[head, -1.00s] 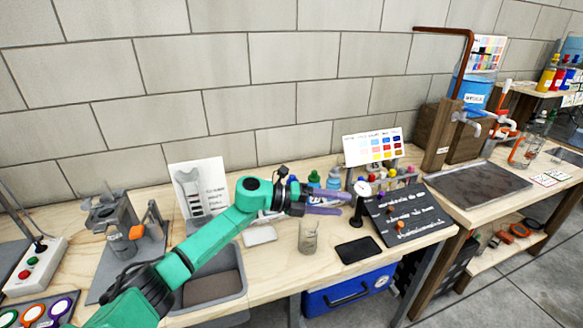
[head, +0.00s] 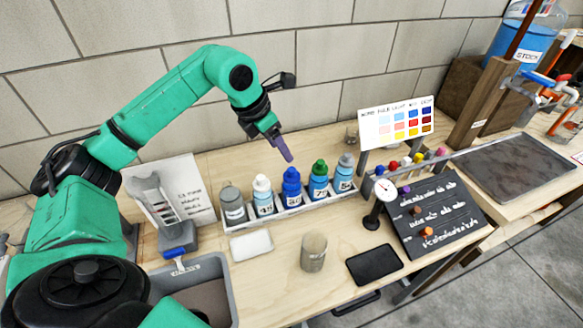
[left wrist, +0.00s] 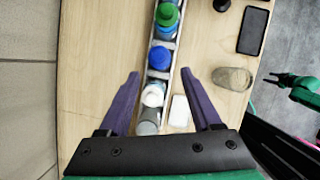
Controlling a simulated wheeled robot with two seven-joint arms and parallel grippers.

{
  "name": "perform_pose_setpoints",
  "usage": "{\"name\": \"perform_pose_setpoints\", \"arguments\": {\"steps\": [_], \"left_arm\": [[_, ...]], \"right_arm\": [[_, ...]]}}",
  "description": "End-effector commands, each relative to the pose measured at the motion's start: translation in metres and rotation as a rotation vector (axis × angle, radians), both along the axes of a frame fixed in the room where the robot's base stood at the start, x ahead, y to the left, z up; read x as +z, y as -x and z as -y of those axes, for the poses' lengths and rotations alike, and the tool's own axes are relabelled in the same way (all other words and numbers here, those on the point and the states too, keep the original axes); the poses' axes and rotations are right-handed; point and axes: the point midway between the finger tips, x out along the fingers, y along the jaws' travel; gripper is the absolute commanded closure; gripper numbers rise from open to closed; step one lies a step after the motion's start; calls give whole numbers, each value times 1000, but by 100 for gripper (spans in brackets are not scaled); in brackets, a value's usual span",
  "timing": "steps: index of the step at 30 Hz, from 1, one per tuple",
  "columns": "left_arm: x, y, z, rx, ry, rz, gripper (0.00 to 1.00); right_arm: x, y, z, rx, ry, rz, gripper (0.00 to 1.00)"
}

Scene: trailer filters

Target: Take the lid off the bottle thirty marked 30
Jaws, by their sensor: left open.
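The bottle thirty (head: 291,188) is blue with a blue lid (head: 291,174) and a white label reading 30. It stands upright in the middle of a row in a light rack (head: 308,206). My left gripper (head: 288,156) is above the row, pointing down, open and empty. In the left wrist view, my left gripper (left wrist: 160,74) has its purple fingers spread to either side of the row, with the blue lid (left wrist: 159,57) just beyond the fingertips. A green part of my right arm shows at the right edge of that view; its gripper's state is unclear.
Neighbours in the rack are a white-lidded bottle (head: 263,194), a green-lidded bottle (head: 319,180) and grey-lidded bottles at both ends (head: 344,174). In front are a white block (head: 251,245), a glass beaker (head: 314,252), a black pad (head: 374,265) and a dial gauge (head: 384,190).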

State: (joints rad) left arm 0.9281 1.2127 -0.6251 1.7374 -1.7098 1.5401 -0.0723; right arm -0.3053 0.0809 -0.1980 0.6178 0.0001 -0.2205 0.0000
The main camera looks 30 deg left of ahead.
Motion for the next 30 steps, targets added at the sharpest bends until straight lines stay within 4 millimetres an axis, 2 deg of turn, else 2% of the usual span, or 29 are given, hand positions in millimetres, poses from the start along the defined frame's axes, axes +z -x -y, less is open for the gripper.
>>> {"name": "perform_pose_setpoints", "arguments": {"steps": [1,5,8,12,15,22,23,27,30], "left_arm": [[-9,-4,3,1,1,-5,35],[-33,-13,7,0,4,-3,35],[-44,-16,8,1,3,-2,35],[-67,-20,11,0,3,-5,35],[-84,-27,14,1,6,-2,35],[-92,-29,15,1,4,2,35],[-92,-29,15,1,4,2,42],[-91,-29,14,1,4,2,96],[-91,-29,14,1,4,2,96]], "right_arm": [[8,4,2,0,3,-6,50],[14,6,5,0,7,-10,50],[19,1,5,0,7,-3,50],[39,-7,3,1,4,12,50],[41,-8,1,2,1,14,50],[39,-7,-5,2,-7,12,50],[39,-7,-5,2,-8,12,50],[38,-6,-6,2,-8,10,50],[38,-6,-6,2,-8,9,50]]}}
